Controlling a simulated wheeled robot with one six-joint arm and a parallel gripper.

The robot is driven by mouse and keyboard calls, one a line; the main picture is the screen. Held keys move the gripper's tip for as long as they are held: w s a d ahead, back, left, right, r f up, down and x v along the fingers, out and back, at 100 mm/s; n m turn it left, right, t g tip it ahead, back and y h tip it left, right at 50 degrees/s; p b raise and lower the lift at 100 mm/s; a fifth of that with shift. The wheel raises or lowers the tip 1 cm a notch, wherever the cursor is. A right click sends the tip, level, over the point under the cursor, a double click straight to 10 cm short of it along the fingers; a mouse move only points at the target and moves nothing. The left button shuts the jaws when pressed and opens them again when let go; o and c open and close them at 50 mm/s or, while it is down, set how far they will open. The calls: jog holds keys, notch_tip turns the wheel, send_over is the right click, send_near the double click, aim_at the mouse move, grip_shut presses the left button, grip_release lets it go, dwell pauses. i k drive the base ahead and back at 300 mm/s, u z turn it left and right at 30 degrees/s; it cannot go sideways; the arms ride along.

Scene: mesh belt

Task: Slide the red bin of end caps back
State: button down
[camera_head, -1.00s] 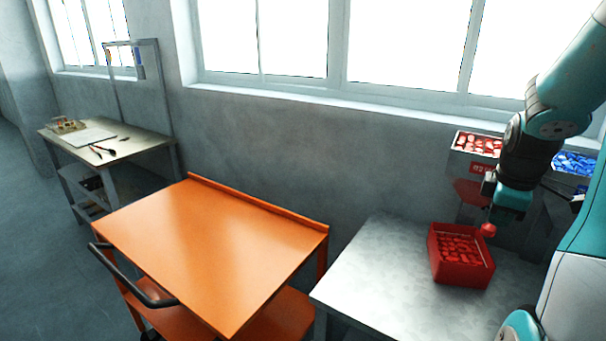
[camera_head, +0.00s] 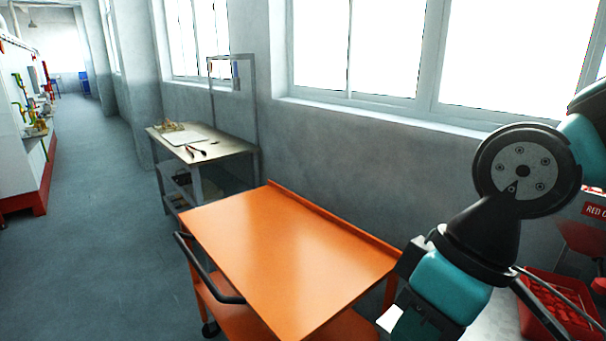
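The red bin (camera_head: 533,324) stands on the grey metal table at the lower right, cut off by the frame edge. Red end caps (camera_head: 553,304) lie inside it. Part of my arm crosses in front of its left side. My gripper (camera_head: 400,322) is low in the picture, left of the bin and apart from it, in front of the orange cart's right end. Its fingers are mostly hidden or cut off, so I cannot tell whether it is open or shut.
An orange cart (camera_head: 290,265) with an empty top stands left of the table. A red-labelled bin (camera_head: 594,210) is partly visible at the right edge. A workbench (camera_head: 222,147) with tools stands farther back. Open floor (camera_head: 110,220) lies to the left.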

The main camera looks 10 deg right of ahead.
aim_at(576, 290)
jog(key=z, duration=1.6)
jog(key=i, duration=0.35)
jog(key=u, duration=1.3)
